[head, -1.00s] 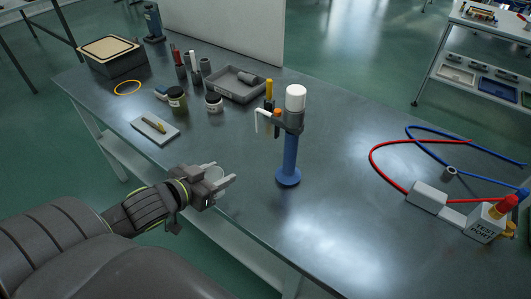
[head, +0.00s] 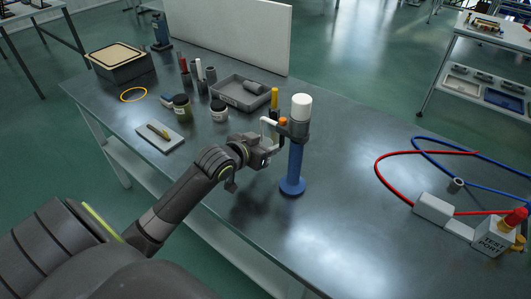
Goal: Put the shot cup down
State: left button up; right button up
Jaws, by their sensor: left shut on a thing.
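My left gripper (head: 269,152) is over the near part of the dark bench, just left of the blue post (head: 294,165) with the white top. It is shut on the shot cup, which is mostly hidden by the fingers and wrist in the head view. The gripper's tip is close to the holder arm on the post; I cannot tell whether they touch. My right gripper is not in view.
Jars (head: 182,108), a grey tray (head: 240,95) and a small board (head: 160,137) stand to the left. A test port (head: 492,238) with red and blue hoses is right.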

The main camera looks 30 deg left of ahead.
pick_arm(q)
jog(key=shift+f, duration=1.75)
jog(key=shift+f, duration=0.1)
jog(key=o, duration=0.9)
jog(key=shift+o, duration=0.2)
jog(key=shift+s+r, duration=0.15)
jog(key=shift+r, duration=0.05)
jog(key=p+v, duration=0.1)
jog(key=v, duration=1)
jog(key=shift+s+r, duration=0.1)
jog(key=shift+s, duration=0.3)
